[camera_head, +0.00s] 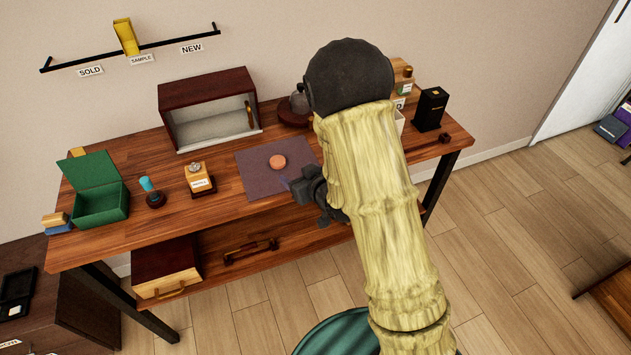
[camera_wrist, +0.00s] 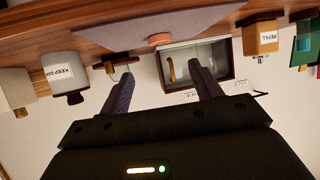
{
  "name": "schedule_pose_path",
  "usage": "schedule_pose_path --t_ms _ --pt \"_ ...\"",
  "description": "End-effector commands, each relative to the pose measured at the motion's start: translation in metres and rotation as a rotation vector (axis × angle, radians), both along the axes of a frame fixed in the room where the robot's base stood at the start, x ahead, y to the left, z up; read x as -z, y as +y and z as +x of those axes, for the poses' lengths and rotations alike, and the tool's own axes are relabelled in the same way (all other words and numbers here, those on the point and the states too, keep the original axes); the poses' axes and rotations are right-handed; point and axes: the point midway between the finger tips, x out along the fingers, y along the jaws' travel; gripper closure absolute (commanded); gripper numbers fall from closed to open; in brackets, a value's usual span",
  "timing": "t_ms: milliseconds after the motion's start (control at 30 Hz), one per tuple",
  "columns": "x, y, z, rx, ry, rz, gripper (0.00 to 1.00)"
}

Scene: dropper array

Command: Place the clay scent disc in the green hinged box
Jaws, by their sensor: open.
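The clay scent disc (camera_head: 277,161) is a flat orange-brown round piece. It lies on a dark purple-grey mat (camera_head: 256,184) in the middle of the table. It also shows near the top of the wrist view (camera_wrist: 160,38). The green hinged box (camera_head: 101,213) stands at the left end of the table with its lid raised. My gripper (camera_head: 284,184) is at the front part of the mat, just nearer than the disc. In the wrist view its two fingers (camera_wrist: 161,68) are spread, with nothing between them. The disc is beyond the fingertips.
A blue-topped dropper (camera_head: 151,193) and a labelled bottle (camera_head: 198,179) stand between box and mat. An open-fronted dark red case (camera_head: 207,90) stands behind. A black box (camera_head: 430,109) is at right. My arm hides part of the table's right side.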

Motion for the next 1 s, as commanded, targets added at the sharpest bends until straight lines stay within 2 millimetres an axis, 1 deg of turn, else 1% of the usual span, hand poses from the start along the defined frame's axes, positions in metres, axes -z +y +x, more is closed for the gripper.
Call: schedule_pose_path --t_ms 133,233,367,467,567,667,700,767,833,900,1000 --pt "-0.002 -0.004 0.000 0.011 0.008 -0.006 0.36" --pt "-0.006 -0.015 -0.001 0.046 0.041 -0.031 0.36" --pt "-0.015 -0.041 -0.011 0.127 0.133 -0.083 0.36" --pt "-0.023 -0.065 -0.025 0.199 0.227 -0.124 0.36" --pt "-0.030 -0.086 -0.046 0.264 0.331 -0.157 0.36" --pt "-0.038 -0.104 -0.072 0.322 0.438 -0.180 0.36" --pt "-0.041 -0.110 -0.083 0.341 0.483 -0.188 0.36" --pt "-0.046 -0.118 -0.102 0.368 0.548 -0.196 0.36" --pt "-0.053 -0.126 -0.125 0.398 0.629 -0.201 0.36" --pt "-0.059 -0.131 -0.149 0.419 0.708 -0.204 0.36" --pt "-0.066 -0.135 -0.177 0.439 0.800 -0.204 0.36"
